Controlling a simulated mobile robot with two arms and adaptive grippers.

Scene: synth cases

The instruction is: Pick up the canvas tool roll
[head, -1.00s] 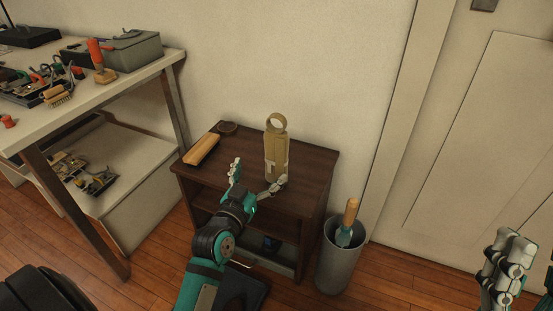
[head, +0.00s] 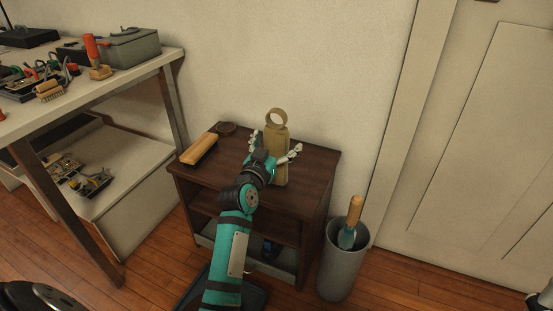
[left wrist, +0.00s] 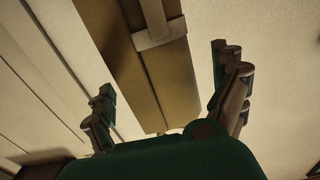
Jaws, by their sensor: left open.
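The canvas tool roll (head: 280,136) is a tan, upright piece with a ring at its top, standing on the dark wooden cabinet (head: 312,168). My left gripper (head: 274,147) is open in front of it, with one finger at each side. The palm hides part of the roll's lower left. In the left wrist view the roll (left wrist: 152,82), with a pale strap, lies between the two spread fingers of my left gripper (left wrist: 162,72). Both fingers show apart from it there. Only a sliver of my right gripper (head: 544,299) shows at the lower right corner.
A workbench (head: 120,72) with tools is at left.

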